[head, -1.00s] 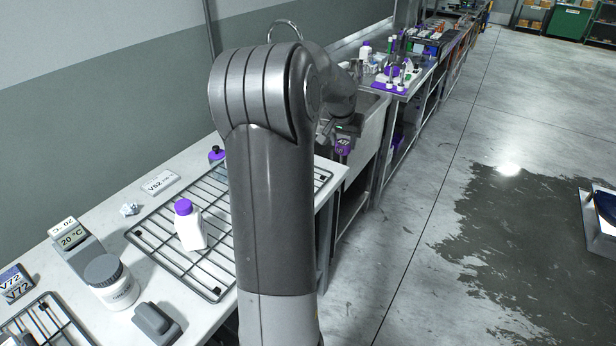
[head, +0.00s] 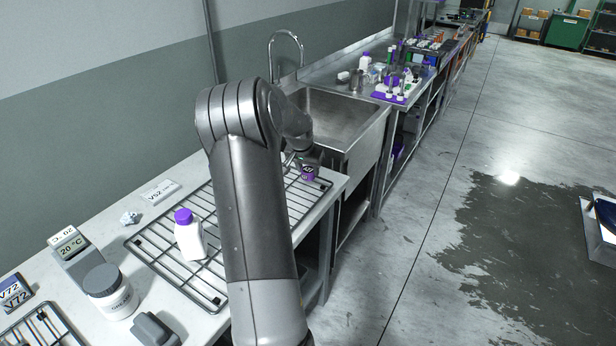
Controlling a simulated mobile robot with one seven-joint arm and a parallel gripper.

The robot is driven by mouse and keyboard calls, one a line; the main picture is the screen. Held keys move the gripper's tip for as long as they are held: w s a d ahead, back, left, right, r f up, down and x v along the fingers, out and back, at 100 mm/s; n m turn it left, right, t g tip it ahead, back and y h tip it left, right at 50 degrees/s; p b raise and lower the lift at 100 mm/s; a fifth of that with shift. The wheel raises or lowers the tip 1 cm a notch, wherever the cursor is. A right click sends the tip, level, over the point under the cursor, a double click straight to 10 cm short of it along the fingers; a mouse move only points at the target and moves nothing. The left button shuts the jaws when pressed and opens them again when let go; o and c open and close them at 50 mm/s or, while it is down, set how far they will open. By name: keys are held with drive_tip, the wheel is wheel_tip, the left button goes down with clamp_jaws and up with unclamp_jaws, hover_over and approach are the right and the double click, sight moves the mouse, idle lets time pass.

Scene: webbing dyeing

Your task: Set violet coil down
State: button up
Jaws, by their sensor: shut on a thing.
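The violet coil (head: 309,173) shows as a small purple piece with a pale printed label at the end of my arm. My gripper (head: 304,162) is shut on it; the fingers are small and partly hidden by my arm. The coil is at the far right end of the wire rack (head: 216,303) on the pale counter. I cannot tell whether it touches the rack or hangs just above it. My arm hides the middle of the rack.
A white bottle with a violet cap (head: 188,238) stands on the rack's near part. A V52 card (head: 160,192), a 20 °C display (head: 73,245) and a grey-lidded jar (head: 108,290) are at left. An empty steel sink (head: 343,115) lies beyond the counter.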

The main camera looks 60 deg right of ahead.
sight(307, 172)
drive_tip(key=shift+f, duration=1.65)
drive_tip(key=shift+f, duration=0.15)
drive_tip(key=o, duration=1)
drive_tip(key=shift+c, duration=0.2)
